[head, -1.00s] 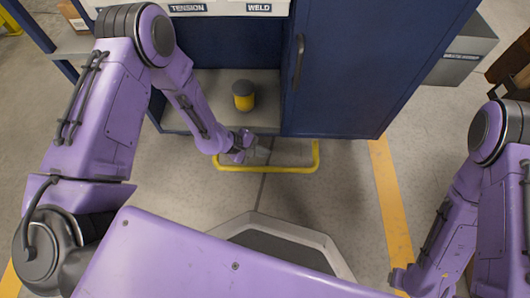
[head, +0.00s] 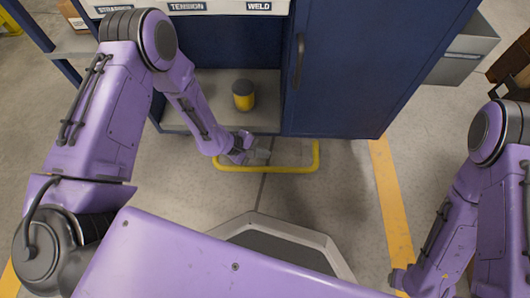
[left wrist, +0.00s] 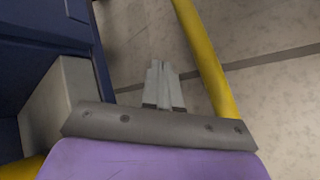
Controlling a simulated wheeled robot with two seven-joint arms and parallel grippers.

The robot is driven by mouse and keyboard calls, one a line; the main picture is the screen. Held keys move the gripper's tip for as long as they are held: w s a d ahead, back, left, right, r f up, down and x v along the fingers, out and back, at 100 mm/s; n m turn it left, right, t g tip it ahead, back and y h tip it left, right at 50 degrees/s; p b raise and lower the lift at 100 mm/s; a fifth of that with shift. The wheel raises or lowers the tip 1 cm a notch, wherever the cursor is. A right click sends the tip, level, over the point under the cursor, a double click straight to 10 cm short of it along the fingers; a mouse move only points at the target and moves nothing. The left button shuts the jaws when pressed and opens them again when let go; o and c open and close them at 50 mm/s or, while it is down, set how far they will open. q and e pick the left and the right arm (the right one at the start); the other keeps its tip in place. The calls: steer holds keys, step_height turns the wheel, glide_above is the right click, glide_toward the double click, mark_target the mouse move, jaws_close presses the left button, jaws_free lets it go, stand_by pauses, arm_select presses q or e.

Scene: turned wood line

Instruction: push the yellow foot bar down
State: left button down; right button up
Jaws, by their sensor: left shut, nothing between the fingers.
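The yellow foot bar (head: 280,169) is a low, U-shaped tube at the foot of the blue cabinet, just above the floor. My left gripper (head: 262,154) is at the bar's left part, on the cabinet side of the front tube. In the left wrist view the left gripper's fingers (left wrist: 158,72) are together and empty, and the yellow bar (left wrist: 205,60) runs beside them on the right. A gap shows between fingertips and bar in that picture; whether the gripper's body touches the bar I cannot tell.
The blue cabinet (head: 350,70) stands behind the bar, with an open shelf holding a yellow and black canister (head: 243,95). A grey box (head: 465,55) is at the right. A yellow floor line (head: 390,200) runs right of the bar, with clear floor around it.

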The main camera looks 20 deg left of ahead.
arm_select(q)
steer(key=shift+f, duration=0.6)
arm_select(e)
steer(key=shift+f, duration=0.25)
arm_select(q)
steer(key=shift+r, duration=0.1)
arm_select(e)
steer(key=shift+r, duration=0.1)
stand_by(0.4)
arm_select(q)
steer(key=shift+s+r+p, duration=0.15)
steer(key=shift+r+p, duration=0.9)
steer(key=shift+p, duration=0.15)
steer(key=shift+s+r+p, duration=0.1)
steer(key=shift+r+p, duration=0.9)
steer(key=shift+p, duration=0.15)
arm_select(e)
steer(key=shift+r, duration=2.5)
arm_select(q)
steer(key=r+p, duration=0.5)
steer(key=shift+s+d, duration=0.15)
steer(key=shift+s, duration=0.15)
arm_select(e)
step_height(320, 180, up, 6)
steer(key=shift+f, duration=0.25)
arm_select(q)
steer(key=shift+r+p, duration=0.1)
steer(key=shift+p, duration=0.25)
arm_select(e)
steer(key=shift+r, duration=0.1)
